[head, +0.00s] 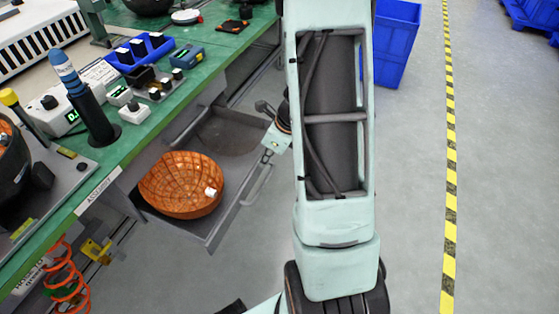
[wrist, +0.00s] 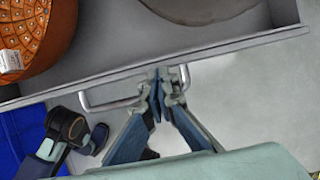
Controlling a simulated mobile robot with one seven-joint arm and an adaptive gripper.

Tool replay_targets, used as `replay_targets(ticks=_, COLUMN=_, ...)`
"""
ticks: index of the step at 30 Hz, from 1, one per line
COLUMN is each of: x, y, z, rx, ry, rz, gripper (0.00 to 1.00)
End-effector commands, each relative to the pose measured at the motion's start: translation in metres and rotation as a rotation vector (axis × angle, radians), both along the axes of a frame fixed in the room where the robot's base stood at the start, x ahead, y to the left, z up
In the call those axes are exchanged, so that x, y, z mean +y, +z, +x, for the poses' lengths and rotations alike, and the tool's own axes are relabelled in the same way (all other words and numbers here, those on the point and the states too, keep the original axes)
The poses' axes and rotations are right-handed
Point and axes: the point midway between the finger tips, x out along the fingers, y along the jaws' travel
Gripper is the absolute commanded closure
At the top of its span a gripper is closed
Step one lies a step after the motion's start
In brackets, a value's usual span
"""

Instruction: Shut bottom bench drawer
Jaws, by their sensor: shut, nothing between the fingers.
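A grey bench drawer (head: 222,222) stands open below the green bench; whether it is the bottom one I cannot tell. Its front edge (wrist: 225,42) and bar handle (wrist: 105,105) cross the wrist view, and the handle (head: 257,187) also shows in the head view. My gripper (wrist: 157,84) is shut and empty, its fingertips at the handle, close to the drawer front. Whether they touch it I cannot tell. In the head view my gripper (head: 267,156) is small beside the drawer's outer edge, partly hidden by my arm.
An orange patterned bowl (head: 180,186) with a small white tag and a dark round item (head: 232,132) lie in the drawer. The green bench top (head: 150,128) above holds several devices. A blue bin (head: 397,45) stands on the floor.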

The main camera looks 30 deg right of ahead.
Motion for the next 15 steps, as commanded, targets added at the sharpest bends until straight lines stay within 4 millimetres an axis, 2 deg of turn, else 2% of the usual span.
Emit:
replay_targets(ticks=1, x=0.011, y=0.004, z=0.011, rx=0.002, ry=0.007, rz=0.001, gripper=1.0)
replay_targets(ticks=6, x=0.038, y=0.005, z=0.046, rx=0.002, ry=0.007, rz=0.001, gripper=1.0)
replay_targets(ticks=15, x=0.079, y=0.004, z=0.098, rx=0.002, ry=0.004, rz=0.001, gripper=1.0)
